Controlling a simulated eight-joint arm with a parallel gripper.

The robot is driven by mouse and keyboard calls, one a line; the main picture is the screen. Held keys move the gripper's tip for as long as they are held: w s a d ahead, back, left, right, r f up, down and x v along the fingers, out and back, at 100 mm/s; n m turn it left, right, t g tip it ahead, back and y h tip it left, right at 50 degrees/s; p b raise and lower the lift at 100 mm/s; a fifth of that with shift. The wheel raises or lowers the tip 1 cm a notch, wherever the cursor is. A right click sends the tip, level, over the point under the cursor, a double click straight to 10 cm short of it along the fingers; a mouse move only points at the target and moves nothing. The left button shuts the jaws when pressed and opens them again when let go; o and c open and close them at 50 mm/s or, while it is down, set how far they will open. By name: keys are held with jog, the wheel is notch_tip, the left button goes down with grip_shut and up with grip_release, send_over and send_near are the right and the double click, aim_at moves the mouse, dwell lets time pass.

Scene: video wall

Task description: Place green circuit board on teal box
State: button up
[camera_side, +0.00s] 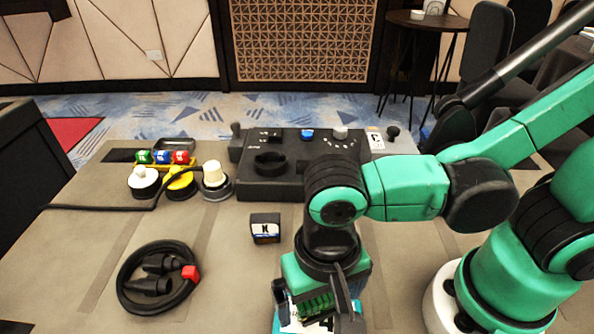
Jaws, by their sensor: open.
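My gripper (316,308) points down at the bottom centre, its dark fingers apart on either side of a green ridged piece (315,303) that looks like the green circuit board. A white surface with black marks (298,325) shows just below it. I cannot tell whether the fingers touch the board, as the wrist hides much of it and the frame cuts off the lower part. No separate teal box can be made out with certainty; a teal patch at the bottom edge may be part of my gripper.
A black box marked K (265,229) stands left of my wrist. The table between the cable and the K box is clear.

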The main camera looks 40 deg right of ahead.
notch_tip(320, 180, up, 11)
jog(key=w+d+f+n+t, duration=0.2)
jog(key=w+d, duration=0.3)
jog(key=d, duration=0.3)
jog(key=w+d+f+n+t, duration=0.2)
jog(key=w+d+t, duration=0.3)
jog(key=d, duration=0.3)
jog(key=shift+w+d+n, duration=0.2)
jog(key=shift+w+n, duration=0.1)
jog(key=shift+w, duration=0.1)
